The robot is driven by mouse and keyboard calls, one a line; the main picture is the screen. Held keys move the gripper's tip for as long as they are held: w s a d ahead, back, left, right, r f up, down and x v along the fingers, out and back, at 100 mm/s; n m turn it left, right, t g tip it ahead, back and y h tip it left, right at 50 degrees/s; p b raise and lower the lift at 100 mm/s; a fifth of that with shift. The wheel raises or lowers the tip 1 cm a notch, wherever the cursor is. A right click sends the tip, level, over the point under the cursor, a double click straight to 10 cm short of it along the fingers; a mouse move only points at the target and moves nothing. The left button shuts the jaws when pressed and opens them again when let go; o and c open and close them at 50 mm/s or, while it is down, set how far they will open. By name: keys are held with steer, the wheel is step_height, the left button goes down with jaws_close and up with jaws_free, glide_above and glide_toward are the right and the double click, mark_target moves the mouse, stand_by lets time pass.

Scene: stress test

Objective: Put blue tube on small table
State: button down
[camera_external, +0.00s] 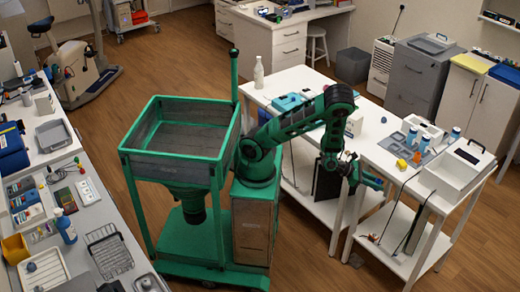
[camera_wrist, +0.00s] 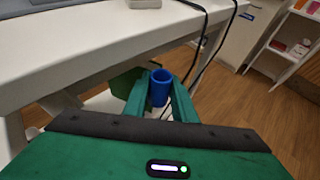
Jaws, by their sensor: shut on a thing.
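My gripper (camera_external: 373,181) is low beside the front edge of a white two-level table (camera_external: 382,158), out over the gap in front of it. In the wrist view, the green fingers of my gripper (camera_wrist: 160,92) are shut on a blue tube (camera_wrist: 160,76), an open-topped round cup shape that looks roughly upright. The tube is below the level of the white tabletop (camera_wrist: 100,50) and apart from it. In the external view the held tube cannot be made out clearly. I cannot tell for certain which white table is the small one.
The floor right of the tube is clear.

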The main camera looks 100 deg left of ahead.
steer(key=shift+s+a, duration=0.1)
steer(key=shift+a, duration=0.4)
steer(key=shift+d, duration=0.6)
